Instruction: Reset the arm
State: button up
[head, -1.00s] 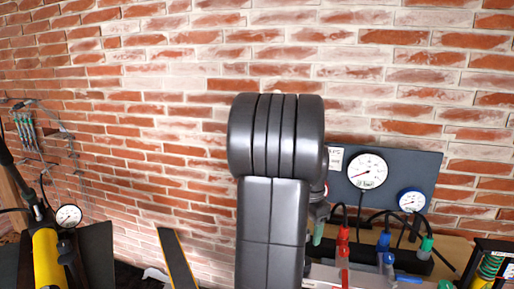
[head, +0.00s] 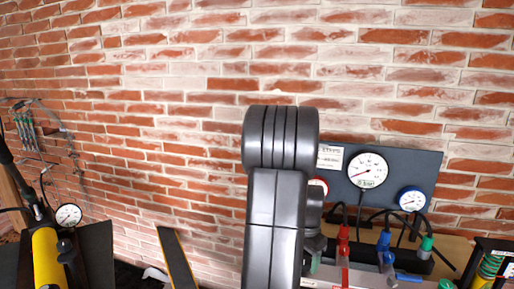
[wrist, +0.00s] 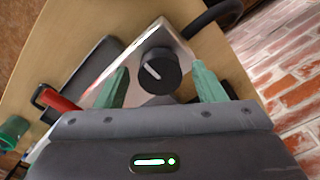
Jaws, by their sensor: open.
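My gripper (wrist: 160,88) shows in the wrist view as two green fingers, spread apart and empty. A black round knob (wrist: 160,72) with a white mark line sits on a silvery metal plate (wrist: 150,42). The knob appears between the fingers, and I cannot tell how far it is from them. In the head view my dark grey arm stands in front of the brick wall, and my gripper is hidden there.
A dark panel (head: 400,165) with a large white gauge (head: 368,171) and a blue-rimmed gauge (head: 411,199) stands right of my arm. Red, blue and green hose fittings (head: 385,245) crowd below it. A yellow cylinder (head: 46,258) with a gauge (head: 68,216) stands at left.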

jog(key=n, duration=0.4)
jog(key=shift+n, duration=0.4)
jog(key=n, duration=0.4)
jog(key=n+b, duration=0.1)
jog(key=n, duration=0.5)
jog(key=shift+n, duration=0.8)
jog(key=shift+r, duration=0.1)
